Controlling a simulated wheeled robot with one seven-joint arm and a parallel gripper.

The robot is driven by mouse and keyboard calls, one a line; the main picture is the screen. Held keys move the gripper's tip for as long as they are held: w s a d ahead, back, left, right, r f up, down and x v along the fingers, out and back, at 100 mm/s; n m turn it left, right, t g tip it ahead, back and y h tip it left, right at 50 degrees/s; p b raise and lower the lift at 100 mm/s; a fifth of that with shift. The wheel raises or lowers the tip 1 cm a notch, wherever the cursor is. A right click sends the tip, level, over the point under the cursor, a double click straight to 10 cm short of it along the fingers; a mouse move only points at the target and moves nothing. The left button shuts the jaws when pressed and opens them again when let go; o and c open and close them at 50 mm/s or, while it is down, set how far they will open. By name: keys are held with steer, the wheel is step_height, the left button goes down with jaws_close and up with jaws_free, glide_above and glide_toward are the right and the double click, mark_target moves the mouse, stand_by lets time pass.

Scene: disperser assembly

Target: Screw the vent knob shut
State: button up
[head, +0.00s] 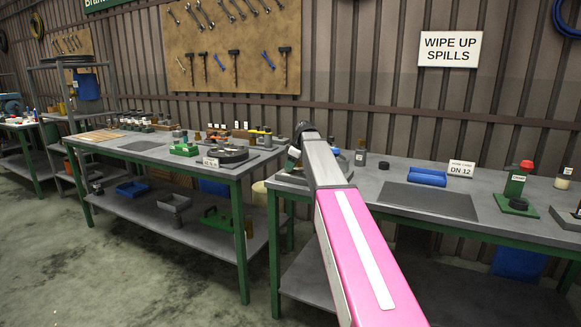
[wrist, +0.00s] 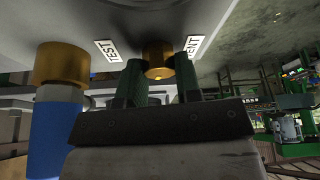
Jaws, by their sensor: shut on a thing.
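In the wrist view, a brass vent knob (wrist: 156,58) sticks out of a smooth grey body (wrist: 140,18), between a white TEST label (wrist: 108,50) and a white VENT label (wrist: 193,45). The dark green fingers of my gripper (wrist: 160,76) stand on either side of the knob and are shut on it. The knob's base meets the grey body; how far it is screwed in cannot be told. In the head view, my pink and grey arm hides the gripper and the knob.
In the wrist view, a larger brass fitting (wrist: 62,64) on a blue cylinder (wrist: 55,130) stands close left of my fingers.

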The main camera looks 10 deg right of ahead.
steer(key=m+t, duration=0.1)
steer(key=m, duration=0.2)
steer(key=m+t+h, duration=0.1)
steer(key=m, duration=0.1)
steer(key=shift+s+a+m, duration=0.1)
steer(key=shift+s+m, duration=0.05)
steer(key=shift+m, duration=0.25)
steer(key=m+h, duration=0.1)
steer(key=m, duration=0.1)
steer(key=m+h, duration=0.1)
steer(key=m, duration=0.2)
steer(key=shift+t, duration=0.3)
steer(key=m+h, duration=0.2)
steer(key=m, duration=0.3)
steer(key=shift+a+m, duration=0.1)
steer(key=shift+m, duration=0.3)
steer(key=shift+m+g+h, duration=0.25)
steer(key=shift+m+h, duration=0.3)
steer(key=shift+m, duration=0.7)
steer(key=shift+m+g+h, duration=0.25)
steer(key=shift+m+h, duration=0.3)
steer(key=shift+m, duration=0.7)
steer(key=o, duration=0.9)
